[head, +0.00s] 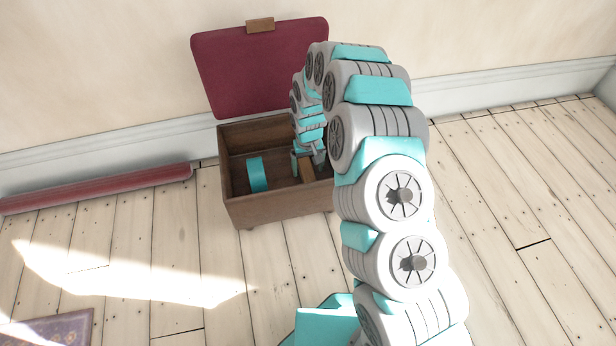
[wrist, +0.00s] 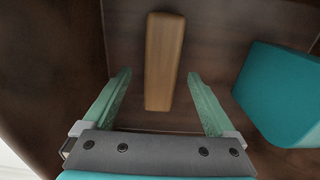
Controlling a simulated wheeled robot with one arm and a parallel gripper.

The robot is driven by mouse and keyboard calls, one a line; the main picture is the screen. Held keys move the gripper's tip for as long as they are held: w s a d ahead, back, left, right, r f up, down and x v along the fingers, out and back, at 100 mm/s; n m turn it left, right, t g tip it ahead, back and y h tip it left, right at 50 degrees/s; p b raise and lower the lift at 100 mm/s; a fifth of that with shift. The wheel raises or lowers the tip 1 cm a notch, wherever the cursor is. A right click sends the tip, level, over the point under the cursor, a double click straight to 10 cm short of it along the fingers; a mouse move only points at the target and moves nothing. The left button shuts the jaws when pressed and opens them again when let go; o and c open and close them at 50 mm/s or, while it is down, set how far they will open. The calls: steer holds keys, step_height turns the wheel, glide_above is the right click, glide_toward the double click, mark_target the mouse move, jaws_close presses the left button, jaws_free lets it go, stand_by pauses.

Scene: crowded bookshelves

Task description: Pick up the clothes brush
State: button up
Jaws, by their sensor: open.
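The clothes brush looks to be the long brown wooden piece (wrist: 164,62) lying in the wooden box; only its plain wooden side shows. In the wrist view it lies ahead of my gripper (wrist: 160,98), lined up between the two green fingers, its near end reaching between them. The fingers are apart and do not touch it. In the head view the brown piece (head: 307,170) shows partly beside my gripper (head: 309,160), which is down inside the box. My arm hides part of the box's right side.
The open wooden box (head: 280,208) stands on the plank floor by the wall, its red lid (head: 262,70) raised behind. A teal object (head: 257,175) lies in the box, also right of the fingers in the wrist view (wrist: 282,95). A red roll (head: 95,188) lies left.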

mark_target(308, 173)
step_height(308, 173, down, 4)
steer(key=shift+a+f, duration=0.1)
jaws_close()
stand_by(0.8)
